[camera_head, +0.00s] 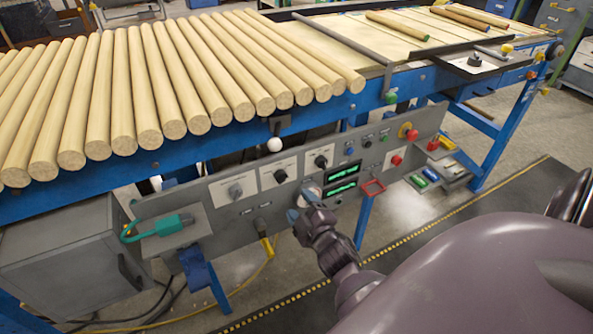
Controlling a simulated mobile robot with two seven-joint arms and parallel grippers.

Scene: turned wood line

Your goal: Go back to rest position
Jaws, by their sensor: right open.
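My right gripper (302,206) is in front of the grey control panel (232,215), close to a round silver knob (309,190) left of the green displays (342,178). Its jaws are open, and I see nothing held between them. I cannot tell whether the fingers touch the knob. My right arm (345,275) reaches up to it from the lower right. My left gripper is not in view.
Wooden rods (150,90) lie side by side on a blue-framed line (240,140) above the panel. A white-balled lever (275,144) hangs below the frame. A grey cabinet (60,260) stands at left. Cables lie on the floor.

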